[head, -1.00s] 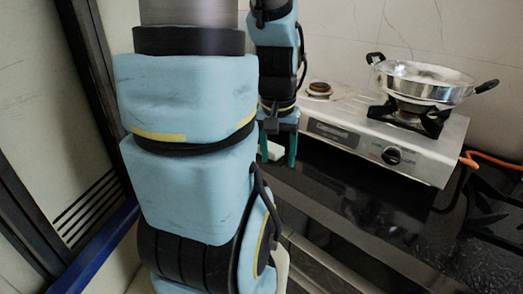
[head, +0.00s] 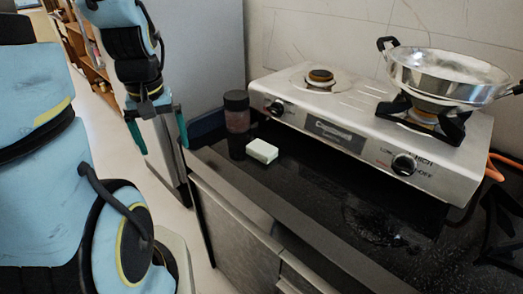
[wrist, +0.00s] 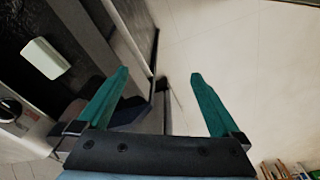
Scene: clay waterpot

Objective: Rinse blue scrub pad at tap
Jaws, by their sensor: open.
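My gripper (head: 158,138) is open and empty, with its teal fingers over the floor just left of the counter's end. No blue scrub pad can be made out for sure, and no tap is in view. A small pale green-white block (head: 262,151) lies on the black counter, right of my gripper. The block also shows at upper left in the wrist view (wrist: 45,58), apart from the fingers.
A dark-lidded bottle (head: 237,124) stands beside the block. A dark blue item (head: 206,126) is at the counter's left end; I cannot tell what it is. A gas stove (head: 345,125) with a metal pan (head: 445,75) fills the back right. Free floor lies left of the counter (head: 330,205).

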